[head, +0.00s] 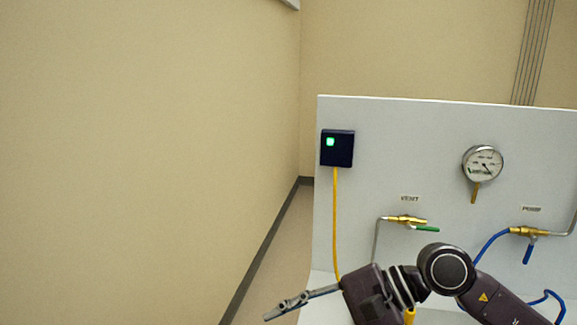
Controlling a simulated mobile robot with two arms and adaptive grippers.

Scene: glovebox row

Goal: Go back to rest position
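My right gripper (270,316) and its dark arm show at the bottom, coming in from the lower right. Its grey fingers point left, past the left edge of the white panel. I see the fingers nearly edge-on, so I cannot tell whether they are apart or together. No object shows in them. My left gripper is not in view.
Behind the arm stands a white panel (375,112) with a dark box with a green light (337,148), a pressure gauge (483,163), a green-handled valve (407,220) and a blue-handled valve (528,232). A yellow cable (336,220) hangs from the box. Beige walls (150,150) stand left and behind.

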